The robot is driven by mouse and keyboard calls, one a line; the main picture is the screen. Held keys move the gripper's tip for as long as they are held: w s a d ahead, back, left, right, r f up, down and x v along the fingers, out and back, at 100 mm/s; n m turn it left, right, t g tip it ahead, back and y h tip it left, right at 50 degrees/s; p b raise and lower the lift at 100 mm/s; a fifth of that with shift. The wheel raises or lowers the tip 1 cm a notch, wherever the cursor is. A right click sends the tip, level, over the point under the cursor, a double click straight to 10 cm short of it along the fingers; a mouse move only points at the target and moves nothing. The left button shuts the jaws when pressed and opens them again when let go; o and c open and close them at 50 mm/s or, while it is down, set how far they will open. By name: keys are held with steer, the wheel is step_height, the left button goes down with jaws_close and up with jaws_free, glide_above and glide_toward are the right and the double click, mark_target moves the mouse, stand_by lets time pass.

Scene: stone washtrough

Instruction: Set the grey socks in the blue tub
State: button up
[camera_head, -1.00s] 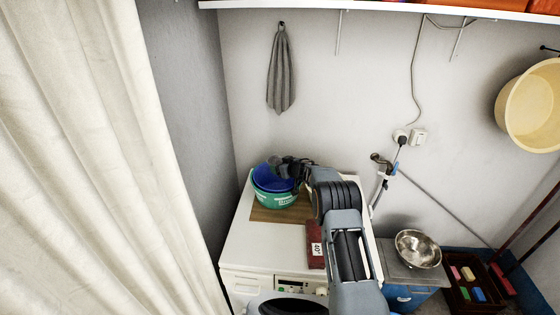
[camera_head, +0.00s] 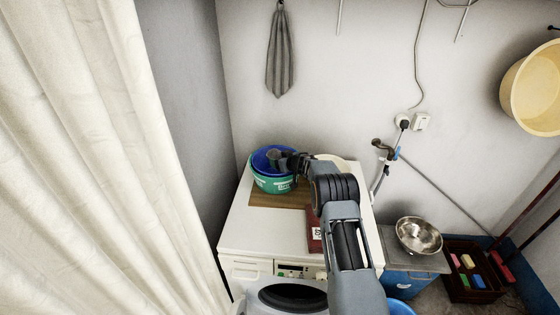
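A blue tub (camera_head: 262,160) sits inside or on a green tub (camera_head: 272,184) on the brown board on top of the washing machine. My gripper (camera_head: 280,158) reaches over the blue tub from the right, its tip at or inside the rim. A dark grey shape shows at the gripper tip over the tub; I cannot tell whether it is the grey socks or the fingers themselves. The fingers are too small and dark to tell open from shut. Another blue tub (camera_head: 399,308) shows partly at the bottom edge.
The washing machine (camera_head: 245,236) has free white top at the left front. A dark red box (camera_head: 314,237) lies beside my arm. A steel bowl (camera_head: 419,235) stands to the right, near a tap (camera_head: 381,146). A grey cloth (camera_head: 280,55) hangs on the wall. A cream curtain (camera_head: 70,160) fills the left.

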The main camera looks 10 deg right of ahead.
steer(key=o, duration=1)
